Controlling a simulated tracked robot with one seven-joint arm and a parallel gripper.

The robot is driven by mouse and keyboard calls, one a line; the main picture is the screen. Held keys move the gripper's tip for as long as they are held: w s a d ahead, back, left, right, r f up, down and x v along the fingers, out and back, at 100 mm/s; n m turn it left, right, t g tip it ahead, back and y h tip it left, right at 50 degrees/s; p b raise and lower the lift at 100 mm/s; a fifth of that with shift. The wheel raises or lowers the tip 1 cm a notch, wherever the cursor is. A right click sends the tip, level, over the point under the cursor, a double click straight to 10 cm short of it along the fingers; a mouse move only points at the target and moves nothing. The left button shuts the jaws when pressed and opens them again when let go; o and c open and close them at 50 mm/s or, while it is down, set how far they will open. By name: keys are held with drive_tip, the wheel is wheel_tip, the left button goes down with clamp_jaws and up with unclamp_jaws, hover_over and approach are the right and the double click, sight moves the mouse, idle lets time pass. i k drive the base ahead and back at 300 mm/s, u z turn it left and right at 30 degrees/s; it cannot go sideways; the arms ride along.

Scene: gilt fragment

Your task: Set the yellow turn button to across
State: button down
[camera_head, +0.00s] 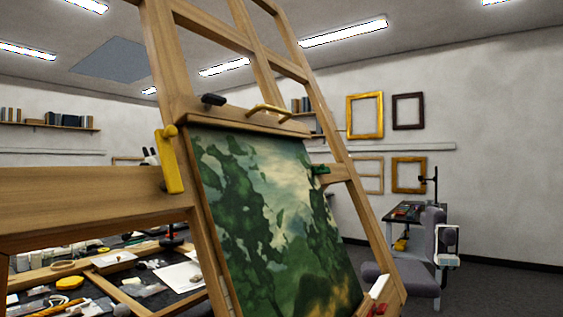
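The yellow turn button (171,165) is a long flat yellow bar on the left upright of the wooden easel (202,250). It stands nearly upright, along the post, with a round knob near its top end. It sits beside the upper left edge of the painting (270,220), a green landscape held on the easel. My gripper is not in view.
A wooden crossbar (80,200) runs left from the easel. A yellow handle (270,110) and a dark knob (213,99) are on the top rail. A green piece (320,170) is on the right upright. A cluttered table (60,285) stands lower left, a grey chair (425,255) right.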

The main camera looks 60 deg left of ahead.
sight(172, 183)
drive_tip(key=z, duration=0.1)
drive_tip(key=i, duration=1.4)
drive_tip(key=u, duration=2)
drive_tip(key=i, duration=0.25)
drive_tip(key=u, duration=2)
drive_tip(key=k, duration=0.6)
drive_tip(key=u, duration=0.35)
drive_tip(key=i, duration=0.9)
drive_tip(key=u, duration=0.15)
